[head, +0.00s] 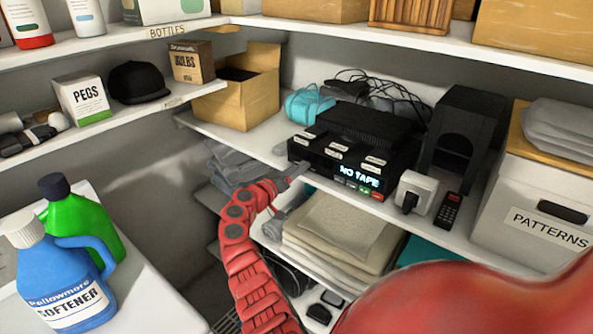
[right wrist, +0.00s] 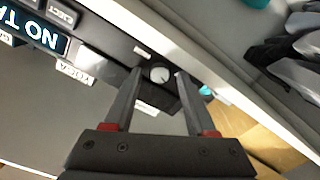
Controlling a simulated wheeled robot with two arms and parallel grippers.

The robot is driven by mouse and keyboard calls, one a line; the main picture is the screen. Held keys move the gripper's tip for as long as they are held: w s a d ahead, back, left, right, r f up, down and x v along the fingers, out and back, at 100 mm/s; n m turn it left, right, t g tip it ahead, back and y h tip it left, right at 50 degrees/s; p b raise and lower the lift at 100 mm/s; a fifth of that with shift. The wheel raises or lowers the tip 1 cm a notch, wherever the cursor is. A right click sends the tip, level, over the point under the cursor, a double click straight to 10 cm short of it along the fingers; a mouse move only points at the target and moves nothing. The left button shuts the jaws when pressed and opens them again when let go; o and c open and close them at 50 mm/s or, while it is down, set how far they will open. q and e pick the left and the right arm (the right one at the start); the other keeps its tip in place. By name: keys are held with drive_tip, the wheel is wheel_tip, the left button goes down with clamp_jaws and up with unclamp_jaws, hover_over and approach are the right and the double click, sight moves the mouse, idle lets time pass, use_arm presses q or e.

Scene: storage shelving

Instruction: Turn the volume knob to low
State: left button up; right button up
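The black player (head: 345,160) with a lit "NO TAPE" display stands on the middle shelf. My right gripper (head: 299,170) is at the left end of the player's front. In the right wrist view its two fingers (right wrist: 158,75) stand apart on either side of the knob. I cannot tell whether they touch it. The knob is hidden in the head view. My left gripper is not in view.
A white plug adapter (head: 415,193) and a black remote (head: 448,211) lie right of the player. Folded towels (head: 335,230) fill the shelf below. An open cardboard box (head: 238,97) stands to the left, and a patterns box (head: 530,210) to the right.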

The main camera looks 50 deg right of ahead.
drive_tip(key=shift+a, duration=0.1)
drive_tip(key=s+a+b, duration=0.1)
drive_tip(key=a+b, duration=0.4)
drive_tip(key=a, duration=1.2)
drive_tip(key=shift+s, duration=0.35)
drive_tip(key=shift+r, duration=0.1)
wheel_tip(320, 180, up, 8)
drive_tip(key=w+d+f+m+g+y+p, duration=0.1)
drive_tip(key=w+m+g+y+p, duration=0.1)
drive_tip(key=m+y+p, duration=0.15)
drive_tip(key=f+p+x, duration=0.1)
drive_tip(key=p+x, duration=0.4)
drive_tip(key=x, duration=1.2)
drive_tip(key=shift+m+y, duration=0.45)
drive_tip(key=shift+c, duration=0.2)
